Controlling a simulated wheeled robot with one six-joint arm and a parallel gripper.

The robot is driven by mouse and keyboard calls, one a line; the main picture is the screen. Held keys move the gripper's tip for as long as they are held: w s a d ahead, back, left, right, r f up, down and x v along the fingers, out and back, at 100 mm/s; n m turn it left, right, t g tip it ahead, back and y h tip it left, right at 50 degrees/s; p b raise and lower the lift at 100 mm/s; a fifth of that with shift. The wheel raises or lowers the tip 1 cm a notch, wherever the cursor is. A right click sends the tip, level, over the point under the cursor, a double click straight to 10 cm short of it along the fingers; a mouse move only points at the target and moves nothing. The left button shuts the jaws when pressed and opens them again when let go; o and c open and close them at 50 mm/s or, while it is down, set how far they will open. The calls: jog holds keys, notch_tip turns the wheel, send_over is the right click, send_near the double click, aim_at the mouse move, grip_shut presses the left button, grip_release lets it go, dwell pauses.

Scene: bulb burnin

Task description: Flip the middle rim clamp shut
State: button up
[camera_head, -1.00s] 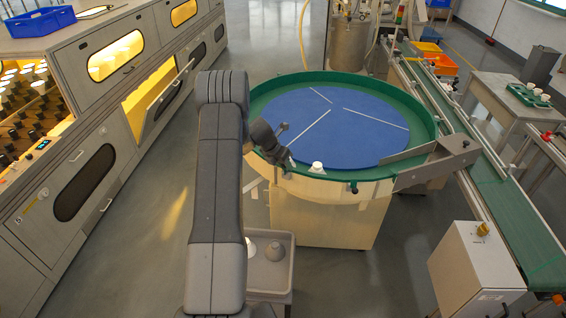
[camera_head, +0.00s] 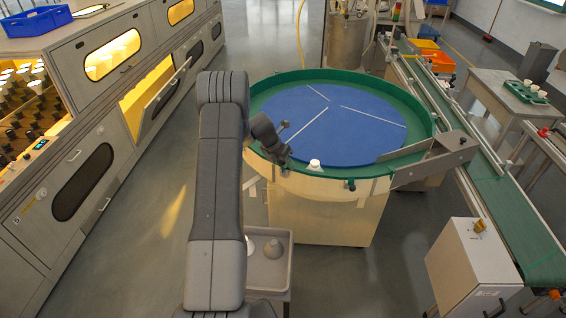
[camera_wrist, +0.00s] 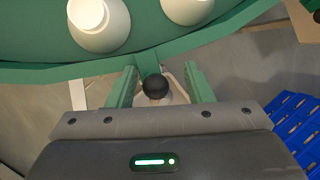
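A round table with a green rim (camera_head: 433,118) and a blue top (camera_head: 330,150) stands ahead. My gripper (camera_head: 272,140) is over its near left rim. In the wrist view my gripper (camera_wrist: 160,76) is open, its two green fingers well apart. A black ball knob (camera_wrist: 155,87) shows between the fingers, with gaps on both sides; it looks like a rim clamp's knob. A pale part lies around and under it, mostly hidden. Another black knob (camera_head: 350,185) is on the front rim. I cannot tell each clamp's position.
White bulb-like pieces (camera_wrist: 98,22) sit inside the rim. A grey bin (camera_head: 270,272) stands below the table, beside my arm. A metal chute (camera_head: 436,162) and green conveyor (camera_head: 500,205) lie to the right. A blue crate (camera_wrist: 298,130) shows low right in the wrist view.

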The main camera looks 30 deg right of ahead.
jog(key=shift+r, duration=0.1)
jog(key=shift+w+r, duration=0.15)
jog(key=b+v, duration=0.3)
jog(key=v, duration=1)
jog(key=shift+a, duration=0.2)
jog(key=p+x, duration=0.3)
jog(key=x, duration=1)
jog(key=shift+d+f, duration=0.15)
jog(key=shift+f, duration=0.05)
jog(key=shift+r, duration=0.15)
